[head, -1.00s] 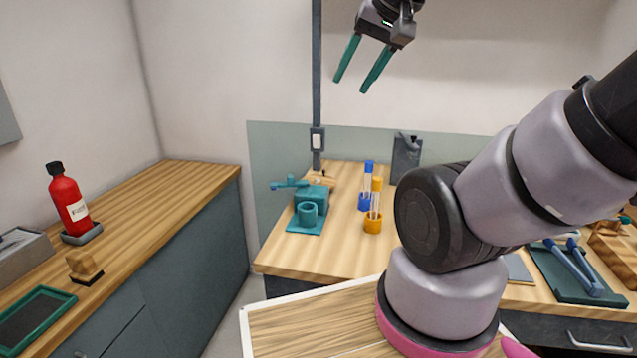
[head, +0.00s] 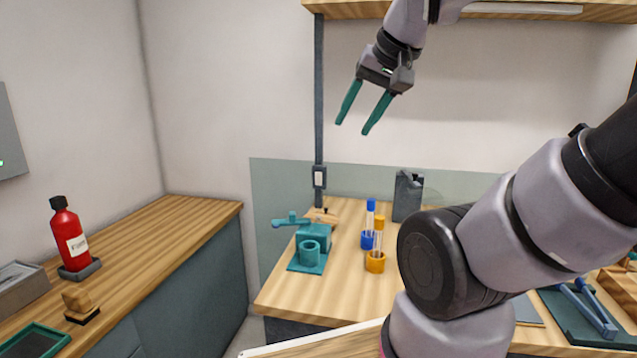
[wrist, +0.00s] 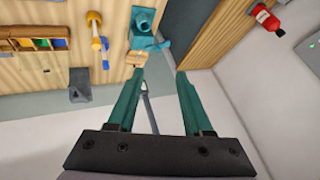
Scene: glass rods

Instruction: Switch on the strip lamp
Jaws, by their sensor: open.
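The strip lamp (head: 525,8) is a pale bar under the wooden shelf at the top of the head view. It shows no clear glow. A small white switch (head: 319,177) sits on a dark upright post (head: 319,110) on the back wall. My gripper (head: 354,128) has green fingers, spread and empty. In the head picture it is above and right of the switch, apart from it. In the wrist view the fingers of my gripper (wrist: 160,73) stand apart, with a grey post-like part (wrist: 146,108) showing between them. I cannot make out the switch clearly there.
On the bench (head: 290,292) stand a teal device (head: 313,238), tubes in blue and orange holders (head: 375,262) and a dark grey block (head: 407,196). A red bottle (head: 70,238) stands on the left counter. The wall around the switch is clear.

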